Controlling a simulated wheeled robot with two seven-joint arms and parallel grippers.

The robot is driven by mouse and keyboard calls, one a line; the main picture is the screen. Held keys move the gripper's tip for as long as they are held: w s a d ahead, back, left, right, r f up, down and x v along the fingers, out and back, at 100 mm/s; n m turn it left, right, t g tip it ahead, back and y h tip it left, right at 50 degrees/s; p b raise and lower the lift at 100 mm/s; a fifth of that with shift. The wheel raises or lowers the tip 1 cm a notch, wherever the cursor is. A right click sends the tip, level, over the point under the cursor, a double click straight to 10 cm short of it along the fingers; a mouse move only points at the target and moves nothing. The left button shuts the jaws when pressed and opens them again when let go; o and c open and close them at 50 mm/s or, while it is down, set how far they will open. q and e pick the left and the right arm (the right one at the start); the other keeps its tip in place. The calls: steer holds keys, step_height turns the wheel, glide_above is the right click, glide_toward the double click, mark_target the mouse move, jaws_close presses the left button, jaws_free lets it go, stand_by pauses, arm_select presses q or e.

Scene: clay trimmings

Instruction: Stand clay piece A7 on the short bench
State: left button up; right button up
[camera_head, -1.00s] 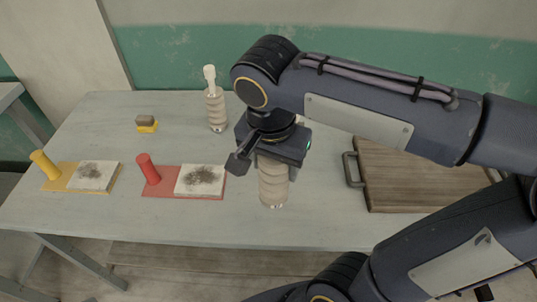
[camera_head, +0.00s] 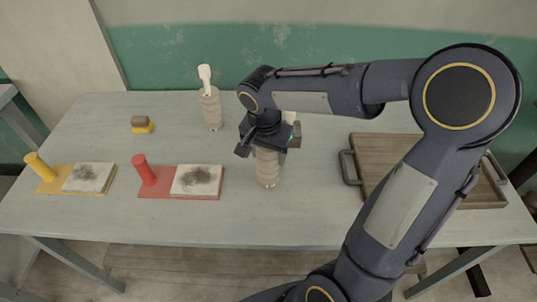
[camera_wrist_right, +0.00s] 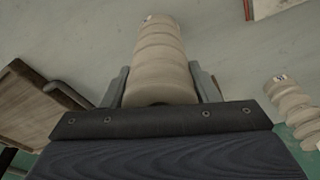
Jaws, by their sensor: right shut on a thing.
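My right gripper (camera_head: 266,143) is shut on a pale, ridged clay cylinder (camera_head: 267,168), held upright over or on the grey table; I cannot tell whether its base touches. In the right wrist view the held clay cylinder (camera_wrist_right: 160,55) sits between the two fingers (camera_wrist_right: 160,88). Its small end label is too small to read, so I cannot confirm it is A7. A second ridged clay piece (camera_head: 211,108) with a white upright top stands at the back of the table; it also shows in the wrist view (camera_wrist_right: 291,103). My left gripper is out of view.
The grey table (camera_head: 120,215) carries a yellow board (camera_head: 47,186), a red board (camera_head: 160,190), a small yellow-and-brown block (camera_head: 141,125) and a wooden tray (camera_head: 372,150) at right. A brown and white thing (camera_head: 296,135) is partly hidden behind the gripper. Another grey surface (camera_head: 12,98) shows at far left.

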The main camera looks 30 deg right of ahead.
steer(key=shift+f, duration=0.4)
steer(key=shift+f, duration=0.1)
steer(key=o, duration=0.9)
steer(key=shift+f, duration=0.15)
steer(key=o, duration=0.5)
